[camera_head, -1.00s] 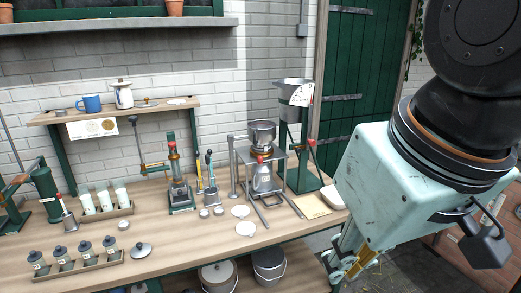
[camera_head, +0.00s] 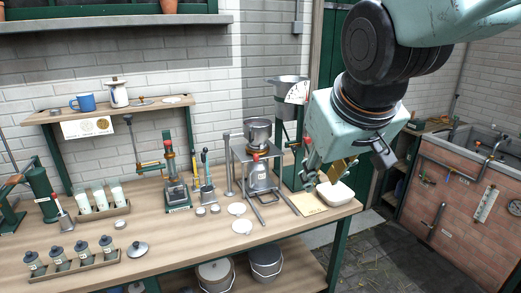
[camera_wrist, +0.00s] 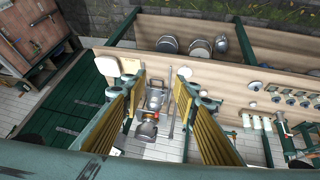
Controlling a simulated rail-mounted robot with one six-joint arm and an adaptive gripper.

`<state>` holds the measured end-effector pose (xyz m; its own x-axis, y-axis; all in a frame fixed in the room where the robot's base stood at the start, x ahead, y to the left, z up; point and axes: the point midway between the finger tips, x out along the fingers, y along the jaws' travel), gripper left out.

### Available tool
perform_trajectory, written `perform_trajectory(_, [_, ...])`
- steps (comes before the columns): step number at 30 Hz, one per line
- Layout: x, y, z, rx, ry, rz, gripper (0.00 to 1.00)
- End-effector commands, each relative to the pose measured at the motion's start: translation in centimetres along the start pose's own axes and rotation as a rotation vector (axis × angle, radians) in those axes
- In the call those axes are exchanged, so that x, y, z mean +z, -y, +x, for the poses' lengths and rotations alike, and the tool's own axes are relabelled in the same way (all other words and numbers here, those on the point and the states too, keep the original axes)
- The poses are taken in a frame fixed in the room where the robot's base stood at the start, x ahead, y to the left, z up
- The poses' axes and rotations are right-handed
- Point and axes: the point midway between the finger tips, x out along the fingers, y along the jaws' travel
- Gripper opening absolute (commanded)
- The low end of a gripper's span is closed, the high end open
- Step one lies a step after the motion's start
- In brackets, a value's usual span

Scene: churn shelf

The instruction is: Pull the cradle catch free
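A metal stand (camera_head: 240,158) on the bench holds a pot (camera_head: 258,132) on top and a metal canister (camera_head: 259,177) inside. A red-tipped part (camera_head: 256,156) sits at the canister's top and may be the cradle catch; I cannot tell for sure. In the wrist view the canister (camera_wrist: 155,99) and an orange-red spot (camera_wrist: 153,116) show between my fingers, farther off. My gripper (camera_head: 318,170) is to the right of the stand, above the bench's right end, apart from it. In the wrist view its yellow-padded fingers (camera_wrist: 160,105) are wide open with nothing held.
A white dish (camera_head: 335,194) and a board (camera_head: 307,203) lie below my gripper.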

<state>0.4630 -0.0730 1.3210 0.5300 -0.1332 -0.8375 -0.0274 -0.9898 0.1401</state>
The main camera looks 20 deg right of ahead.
Motion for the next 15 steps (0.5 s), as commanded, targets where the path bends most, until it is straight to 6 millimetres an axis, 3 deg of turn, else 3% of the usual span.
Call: perform_trajectory(15, [-9.5,-4.5,6.7,0.054,-0.133,-0.049,0.28])
